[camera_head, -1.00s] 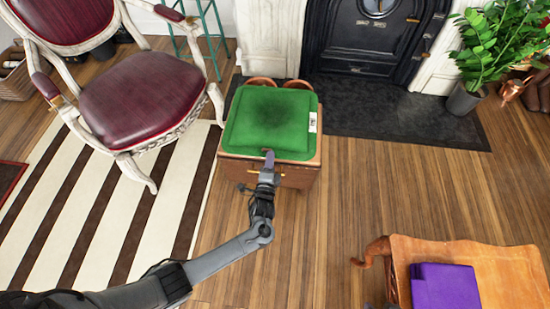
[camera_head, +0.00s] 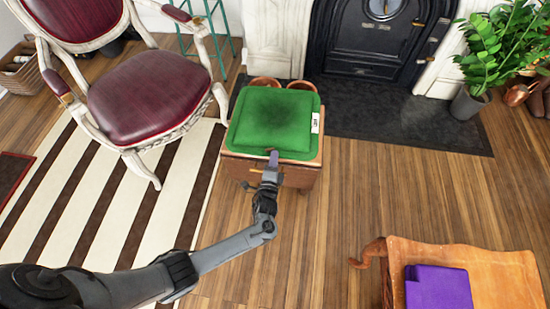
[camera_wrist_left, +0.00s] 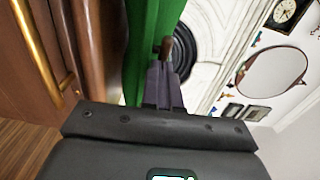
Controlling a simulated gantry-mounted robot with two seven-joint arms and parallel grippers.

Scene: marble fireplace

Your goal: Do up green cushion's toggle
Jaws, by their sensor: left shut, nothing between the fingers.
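The green cushion (camera_head: 272,120) lies flat on top of a small wooden stand (camera_head: 238,168), with a white label at its right side. My left gripper (camera_head: 273,157) is at the cushion's near edge, its fingers together. In the left wrist view the cushion (camera_wrist_left: 150,30) is a green strip running up past the shut fingers (camera_wrist_left: 164,70). A small brown toggle (camera_wrist_left: 167,45) shows right at the fingertips, beside the green edge; I cannot tell whether the fingers touch it. Nothing shows between the fingers. The cushion's loop cannot be made out. My right gripper is not in view.
A maroon armchair (camera_head: 150,95) stands at the left on a striped rug (camera_head: 150,225). Terracotta pots (camera_head: 265,81) sit behind the stand. A wooden table (camera_head: 510,275) with a purple cloth (camera_head: 437,288) is at the lower right. Floor right of the stand is clear.

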